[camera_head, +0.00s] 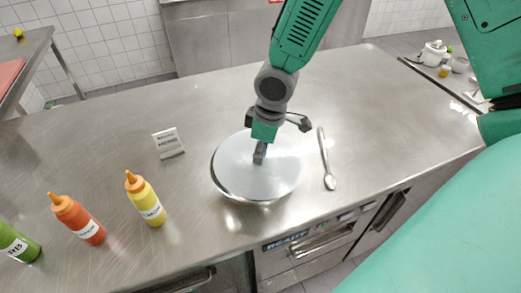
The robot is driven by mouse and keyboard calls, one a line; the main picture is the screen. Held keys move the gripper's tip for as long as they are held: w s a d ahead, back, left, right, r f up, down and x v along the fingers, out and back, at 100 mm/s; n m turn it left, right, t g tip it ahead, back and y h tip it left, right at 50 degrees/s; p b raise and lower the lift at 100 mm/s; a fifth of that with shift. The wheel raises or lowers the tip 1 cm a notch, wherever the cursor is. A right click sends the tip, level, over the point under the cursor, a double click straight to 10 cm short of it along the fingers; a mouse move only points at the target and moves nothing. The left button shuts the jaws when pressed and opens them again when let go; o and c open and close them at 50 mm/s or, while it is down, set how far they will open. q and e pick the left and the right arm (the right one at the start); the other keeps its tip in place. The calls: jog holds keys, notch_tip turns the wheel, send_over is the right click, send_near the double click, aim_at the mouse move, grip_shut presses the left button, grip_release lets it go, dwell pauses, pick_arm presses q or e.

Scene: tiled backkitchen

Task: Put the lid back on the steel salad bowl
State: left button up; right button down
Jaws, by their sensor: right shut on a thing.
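The round, pale steel lid (238,170) lies over the opening of the steel salad bowl (260,203) near the front edge of the counter. Only the lower outer wall of the bowl shows under the lid. I cannot tell whether the lid rests fully on the rim or is slightly above it. My right gripper (260,157) comes down from above, shut on the lid at its middle. The gripper hides the lid's handle. My left gripper is not in view.
A spoon (326,160) lies right of the bowl. A small sign (168,143) stands to its left. A yellow bottle (146,200), a red bottle (78,219) and a green bottle (17,243) stand at the front left. The steel counter (100,120) is clear behind them.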

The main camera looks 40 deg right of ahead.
jog(key=shift+a, duration=0.55)
jog(key=c, duration=1.3)
grip_release()
jog(key=shift+a+r, duration=0.1)
jog(key=shift+d, duration=0.2)
jog(key=o, duration=0.5)
jog(key=shift+d, duration=0.35)
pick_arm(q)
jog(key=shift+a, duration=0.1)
